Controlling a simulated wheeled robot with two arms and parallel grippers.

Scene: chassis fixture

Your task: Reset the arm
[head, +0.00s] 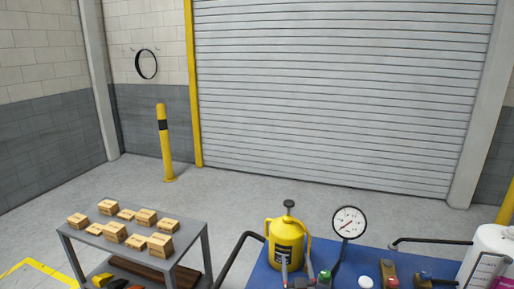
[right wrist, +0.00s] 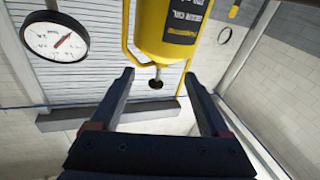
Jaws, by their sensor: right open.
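My right gripper (head: 297,268) is at the bottom of the head view, in front of a yellow canister (head: 287,241) with a black top knob and dark label. In the right wrist view the gripper (right wrist: 158,76) is open, with nothing between its two dark fingers. The canister (right wrist: 170,20) shows upside down beyond the fingertips, with its knob between them in the picture. I cannot tell the exact distance; no contact shows. My left gripper is not in view.
A blue-topped surface (head: 262,277) carries the canister, a round dial gauge (head: 349,222), small buttons and a white container (head: 490,250) at right. Black curved bars (head: 238,250) stand at its sides. A grey shelf cart (head: 190,247) with several boxes stands left.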

